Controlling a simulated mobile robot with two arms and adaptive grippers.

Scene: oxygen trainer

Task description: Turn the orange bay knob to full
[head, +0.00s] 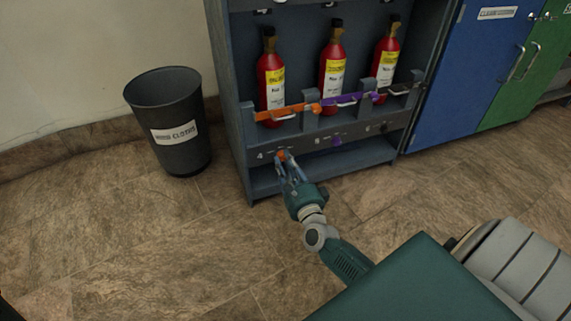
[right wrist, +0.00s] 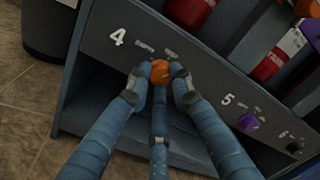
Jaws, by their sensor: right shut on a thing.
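The orange bay knob (head: 282,155) sits on the dark front panel below the left bay, by the number 4. In the right wrist view the orange knob (right wrist: 160,71) shows between the fingertips. My right gripper (head: 286,163) is shut on the knob, its fingers reaching it from the front; the right wrist view shows the gripper (right wrist: 160,88) with fingertips on both sides. My left gripper is not in view.
A purple knob (right wrist: 248,122) and a black knob (right wrist: 294,146) sit farther right on the panel. Three red cylinders stand above, behind orange (head: 287,112), purple and dark bars. A grey bin (head: 183,150) stands left of the rack. Blue and green cabinets stand right. The floor in front is clear.

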